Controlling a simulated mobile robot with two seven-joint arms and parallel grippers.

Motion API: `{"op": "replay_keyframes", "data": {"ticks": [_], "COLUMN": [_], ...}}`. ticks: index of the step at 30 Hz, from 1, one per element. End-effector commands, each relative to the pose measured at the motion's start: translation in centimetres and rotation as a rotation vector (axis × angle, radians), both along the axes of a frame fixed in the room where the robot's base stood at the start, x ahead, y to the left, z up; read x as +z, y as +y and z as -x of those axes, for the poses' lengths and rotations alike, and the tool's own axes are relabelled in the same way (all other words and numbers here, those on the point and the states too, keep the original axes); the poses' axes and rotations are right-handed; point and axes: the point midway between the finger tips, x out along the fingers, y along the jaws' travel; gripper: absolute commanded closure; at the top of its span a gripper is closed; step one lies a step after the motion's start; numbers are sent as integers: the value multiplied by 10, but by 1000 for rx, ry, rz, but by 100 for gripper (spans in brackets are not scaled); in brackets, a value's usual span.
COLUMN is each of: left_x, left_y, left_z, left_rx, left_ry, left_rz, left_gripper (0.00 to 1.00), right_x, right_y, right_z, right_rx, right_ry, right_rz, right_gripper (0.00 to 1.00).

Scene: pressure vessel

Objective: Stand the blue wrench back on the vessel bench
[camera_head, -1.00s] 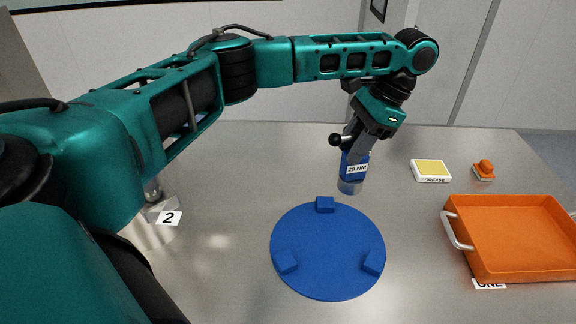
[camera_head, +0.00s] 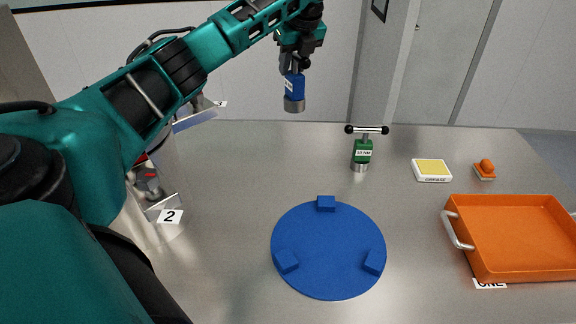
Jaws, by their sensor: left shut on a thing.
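My left gripper (camera_head: 294,64) is at the upper middle, shut on the blue wrench (camera_head: 294,86). The wrench hangs upright with its grey metal end down, in front of the back wall and apart from the bench (camera_head: 235,225). The gripper hides its upper part. The green wrench (camera_head: 362,151), labelled 10 NM, stands upright on the bench to the right, with a black-ended crossbar on top. My right gripper is not in view.
A blue disc (camera_head: 327,250) with three blocks lies mid-bench. An orange tray (camera_head: 518,238) with handles is at right. A grease box (camera_head: 431,170) and an orange-knobbed item (camera_head: 485,170) lie behind it. A "2" label (camera_head: 170,216) stands at left, partly behind my arm.

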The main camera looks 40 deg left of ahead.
Motion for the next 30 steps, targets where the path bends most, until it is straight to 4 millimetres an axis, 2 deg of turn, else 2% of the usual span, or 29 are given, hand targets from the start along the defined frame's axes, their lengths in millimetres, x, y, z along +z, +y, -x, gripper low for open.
{"op": "replay_keyframes", "data": {"ticks": [5, 8, 22, 27, 30], "left_x": [3, -7, -120, -145, -151], "left_y": [16, 18, 17, 17, 17], "left_z": [2, 2, 2, 2, 1], "left_rx": [-76, -89, -87, -88, -88], "left_ry": [-2, 0, 2, 0, -2], "left_rz": [0, -1, 0, 0, 0], "left_gripper": [100, 100, 100, 100, 100], "right_x": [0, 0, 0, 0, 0], "right_y": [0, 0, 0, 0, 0], "right_z": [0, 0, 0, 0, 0], "right_rx": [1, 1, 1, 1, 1], "right_ry": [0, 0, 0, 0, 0], "right_rz": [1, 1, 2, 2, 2], "right_gripper": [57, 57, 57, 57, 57]}}
